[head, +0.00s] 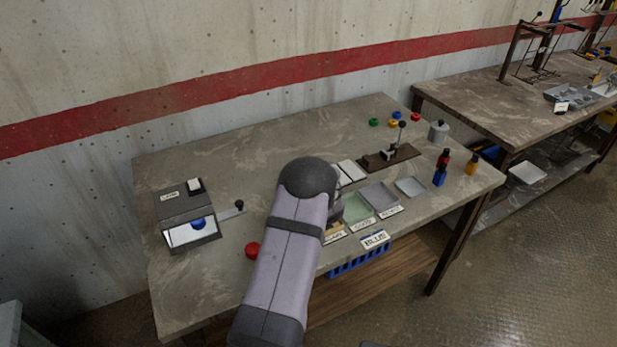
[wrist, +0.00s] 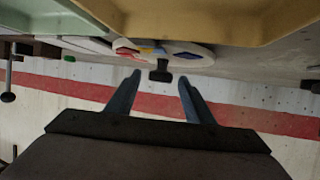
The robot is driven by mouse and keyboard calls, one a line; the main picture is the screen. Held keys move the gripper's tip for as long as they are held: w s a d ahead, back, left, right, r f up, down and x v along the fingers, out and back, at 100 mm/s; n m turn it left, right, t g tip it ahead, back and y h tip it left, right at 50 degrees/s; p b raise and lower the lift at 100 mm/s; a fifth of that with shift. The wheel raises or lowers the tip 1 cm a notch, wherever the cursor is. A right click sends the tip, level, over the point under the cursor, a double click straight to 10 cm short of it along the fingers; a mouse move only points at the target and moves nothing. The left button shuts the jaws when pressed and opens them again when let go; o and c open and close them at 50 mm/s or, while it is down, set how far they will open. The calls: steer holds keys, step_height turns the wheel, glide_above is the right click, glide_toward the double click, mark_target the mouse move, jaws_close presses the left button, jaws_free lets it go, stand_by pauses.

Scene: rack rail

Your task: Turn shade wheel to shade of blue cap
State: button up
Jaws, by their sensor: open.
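A blue cap (head: 198,224) sits in the open front of a dark box labelled LAMP (head: 185,205). A pale disc with coloured patches, which looks like the shade wheel (wrist: 188,54), shows at the top of the wrist view. A black knob (wrist: 160,75) stands out from it. My gripper (wrist: 160,80) is open, with its two fingertips on either side of the knob. I cannot tell whether they touch it. In the head view my arm hides the wheel and most of the gripper.
Shallow trays (head: 379,195) lie right of my arm. A dark board with a lever (head: 390,158) stands behind them. Red, blue and orange bottles (head: 439,176) stand at the right. Several coloured caps (head: 374,122) lie at the back. A red round piece (head: 252,250) lies left of my arm.

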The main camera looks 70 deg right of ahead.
steer(key=shift+c, duration=0.6)
jaws_close()
